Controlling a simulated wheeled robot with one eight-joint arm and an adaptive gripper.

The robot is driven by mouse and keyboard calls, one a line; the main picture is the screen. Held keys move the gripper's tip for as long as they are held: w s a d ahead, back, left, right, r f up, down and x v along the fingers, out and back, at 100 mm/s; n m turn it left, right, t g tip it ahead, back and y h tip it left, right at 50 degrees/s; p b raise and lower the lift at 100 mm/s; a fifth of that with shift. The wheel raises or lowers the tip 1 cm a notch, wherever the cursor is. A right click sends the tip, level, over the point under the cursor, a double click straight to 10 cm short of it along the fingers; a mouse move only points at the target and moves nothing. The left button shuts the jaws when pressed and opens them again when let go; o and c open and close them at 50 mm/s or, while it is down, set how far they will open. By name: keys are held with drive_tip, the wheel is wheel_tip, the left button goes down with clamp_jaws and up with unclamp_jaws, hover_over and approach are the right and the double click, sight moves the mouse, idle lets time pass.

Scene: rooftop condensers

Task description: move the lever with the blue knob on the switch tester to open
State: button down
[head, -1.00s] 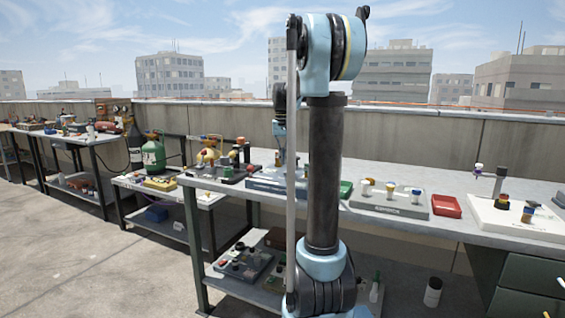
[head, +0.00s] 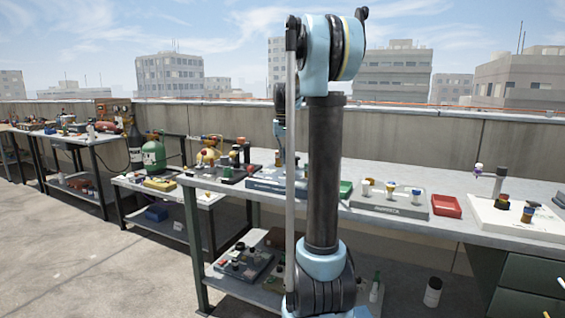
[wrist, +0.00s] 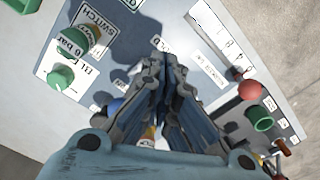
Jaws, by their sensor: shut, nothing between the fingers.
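The switch tester (wrist: 120,50) is a pale panel with printed labels, seen from above in the wrist view. A rounded blue part, seemingly the blue knob (wrist: 114,106), shows just left of my gripper, partly covered by it. The lever under it is hidden, so its position cannot be told. My gripper (wrist: 162,55) is shut and empty, its fingers over the panel; whether it touches anything is unclear. In the head view my arm hides most of the gripper, in front of a blue-grey box (head: 262,184) on the bench.
Green knobs (wrist: 60,77) stand on the panel's left. A red ball (wrist: 250,90) and a green part (wrist: 258,117) stand at the right. On the bench (head: 455,229), a grey fixture (head: 390,207) and red tray (head: 446,206) lie right of my arm.

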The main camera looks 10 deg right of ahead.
drive_tip(key=shift+s+a, duration=0.25)
drive_tip(key=shift+s, duration=0.1)
wheel_tip(320, 180, up, 7)
idle(0.9)
drive_tip(key=s+a+f+t, duration=0.1)
drive_tip(key=s+f, duration=0.4)
drive_tip(key=s, duration=0.6)
drive_tip(key=s+f, duration=0.5)
drive_tip(key=s, duration=0.6)
drive_tip(key=s+f+n+t, duration=0.1)
drive_tip(key=s+f, duration=1.4)
drive_tip(key=f, duration=0.2)
drive_tip(key=shift+a+f, duration=0.35)
drive_tip(key=shift+f, duration=0.05)
drive_tip(key=shift+w+f, duration=0.2)
drive_tip(key=shift+w, duration=0.3)
